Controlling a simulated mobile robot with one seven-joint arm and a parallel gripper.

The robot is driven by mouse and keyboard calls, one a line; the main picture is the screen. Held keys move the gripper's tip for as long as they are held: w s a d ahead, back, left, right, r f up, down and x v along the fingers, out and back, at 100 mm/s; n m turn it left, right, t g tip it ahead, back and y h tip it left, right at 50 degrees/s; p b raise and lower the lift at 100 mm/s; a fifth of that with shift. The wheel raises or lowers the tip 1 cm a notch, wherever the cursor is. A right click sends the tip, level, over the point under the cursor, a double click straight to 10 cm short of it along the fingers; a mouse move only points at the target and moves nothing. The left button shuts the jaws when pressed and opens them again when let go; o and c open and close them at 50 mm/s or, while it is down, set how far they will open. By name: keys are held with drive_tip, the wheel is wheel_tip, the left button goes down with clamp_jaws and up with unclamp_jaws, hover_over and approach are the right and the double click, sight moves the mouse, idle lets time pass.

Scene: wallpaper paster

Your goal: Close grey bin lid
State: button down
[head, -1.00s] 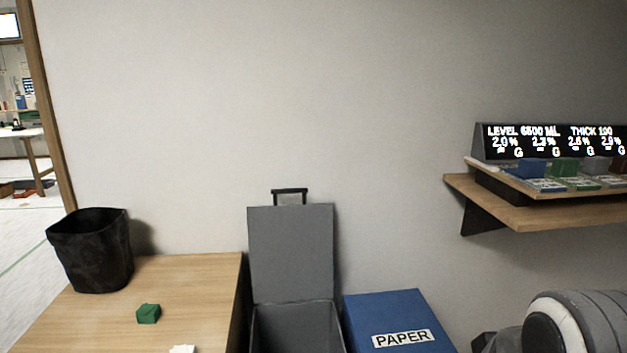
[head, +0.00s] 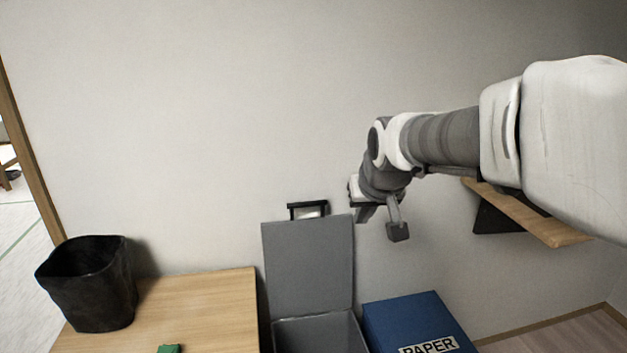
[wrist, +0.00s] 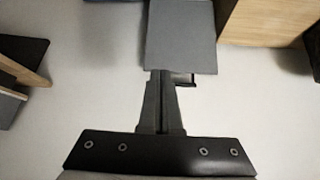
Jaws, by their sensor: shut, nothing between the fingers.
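The grey bin (head: 320,335) stands between the wooden table and a blue bin. Its grey lid (head: 308,265) stands upright and open toward the wall, with a black handle (head: 307,205) at its top edge. My gripper (head: 363,216) is just right of the lid's upper right corner. In the wrist view, my gripper (wrist: 160,75) is shut and empty, its fingertips beside the top edge of the lid (wrist: 182,38). The handle (wrist: 184,80) shows just right of the fingers, partly hidden by them. I cannot tell whether the fingers touch the lid.
The blue bin (head: 405,315) labelled PAPER is shut, right of the grey bin. The wooden table (head: 215,300) on the left holds a black basket (head: 88,285) and a green block (head: 169,349). A wooden shelf (head: 545,225) is on the wall at right, partly behind my arm.

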drive_tip(key=w+a+f+n+y+p, duration=0.1)
drive_tip(key=w+a+f+p, duration=0.2)
drive_tip(key=w, duration=0.7)
drive_tip(key=w+a+p, duration=0.3)
drive_tip(key=w+a, duration=0.3)
drive_tip(key=w, duration=0.3)
drive_tip(key=shift+t, duration=0.4)
drive_tip(key=shift+d+x, duration=0.15)
drive_tip(key=shift+x, duration=2.3)
drive_tip(key=shift+d+x, duration=0.15)
drive_tip(key=shift+x, duration=2.3)
